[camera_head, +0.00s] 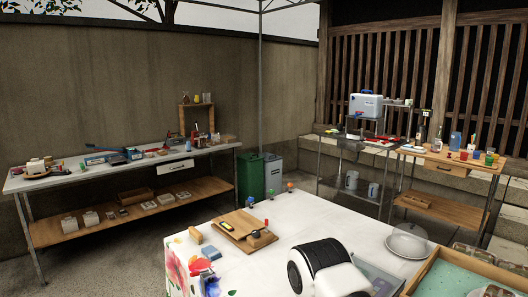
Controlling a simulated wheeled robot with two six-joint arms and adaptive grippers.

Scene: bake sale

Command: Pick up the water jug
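Two pale grey, jug-like vessels stand upright on the low shelf of the metal rack, beyond the near table. One jug-like vessel (352,180) is on the left and the other (374,190) is just to its right. They are small in the picture, and I cannot tell which one is the water jug or what is inside. Neither of my grippers is in view. A white and black rounded arm link of mine covers part of the near table at the front.
The near table (290,217) has a wooden board (238,227), a grey dome (406,243) and a wooden-rimmed tray (428,270). A metal rack (335,143) and a wooden side table (474,166) stand behind it. Green (250,178) and grey bins are left of the rack. Floor shows at left.

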